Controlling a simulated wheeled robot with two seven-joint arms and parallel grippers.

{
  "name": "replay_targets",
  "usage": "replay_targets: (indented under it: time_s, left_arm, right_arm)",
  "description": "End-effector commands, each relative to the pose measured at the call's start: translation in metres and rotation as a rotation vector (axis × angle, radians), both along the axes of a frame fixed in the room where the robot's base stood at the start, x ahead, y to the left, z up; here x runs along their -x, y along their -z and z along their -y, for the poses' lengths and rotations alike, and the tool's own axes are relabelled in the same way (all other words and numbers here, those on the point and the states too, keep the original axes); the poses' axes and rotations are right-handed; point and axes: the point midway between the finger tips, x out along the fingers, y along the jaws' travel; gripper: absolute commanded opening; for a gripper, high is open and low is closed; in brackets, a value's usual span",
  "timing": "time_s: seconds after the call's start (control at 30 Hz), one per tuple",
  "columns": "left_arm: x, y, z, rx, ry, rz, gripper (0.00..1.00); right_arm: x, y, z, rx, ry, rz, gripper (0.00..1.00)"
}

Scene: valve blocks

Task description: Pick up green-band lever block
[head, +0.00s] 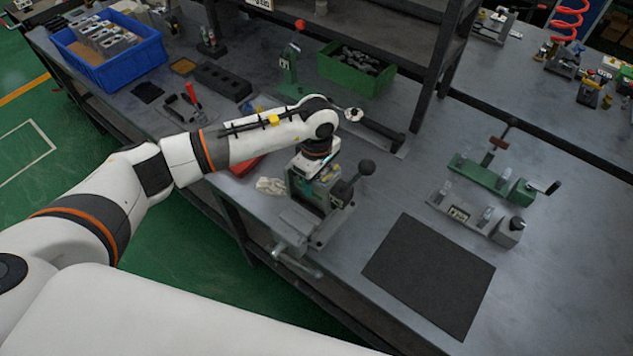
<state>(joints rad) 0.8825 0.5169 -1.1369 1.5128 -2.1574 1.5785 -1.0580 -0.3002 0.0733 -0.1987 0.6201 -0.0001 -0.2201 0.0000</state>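My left arm reaches in from the left, and its gripper (312,168) points down at a green vise-like fixture (330,190) with a black-knobbed lever near the table's front edge. The fingertips are hard to make out against the fixture, so I cannot tell whether they are open or shut, or touch anything. Several grey metallic blocks (105,36) sit in the blue crate (140,62) at the back left. No green band can be made out on any of them, so I cannot single out the green-band lever block. My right gripper is not in view.
A dark mat (430,275) lies bare at the front right. A green bin (357,70) of dark parts is at the back. A shelf post (437,75) rises behind.

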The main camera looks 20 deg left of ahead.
Motion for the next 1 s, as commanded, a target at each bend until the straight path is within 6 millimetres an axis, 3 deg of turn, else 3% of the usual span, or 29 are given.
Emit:
replay_targets:
  time_s: [0.03,0.3,0.73,1.0]
  left_arm:
    - [0.000,0.000,0.000,0.000,0.000,0.000,0.42]
    - [0.000,-0.001,0.000,0.000,-0.001,0.000,0.00]
    - [-0.003,-0.010,0.001,0.005,0.000,0.010,0.00]
    - [-0.004,-0.051,0.000,0.005,0.001,0.015,0.00]
  right_arm:
    - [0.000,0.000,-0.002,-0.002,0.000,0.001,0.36]
    - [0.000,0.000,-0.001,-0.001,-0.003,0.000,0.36]
    - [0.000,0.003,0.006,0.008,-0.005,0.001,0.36]
    - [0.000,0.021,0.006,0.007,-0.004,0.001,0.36]
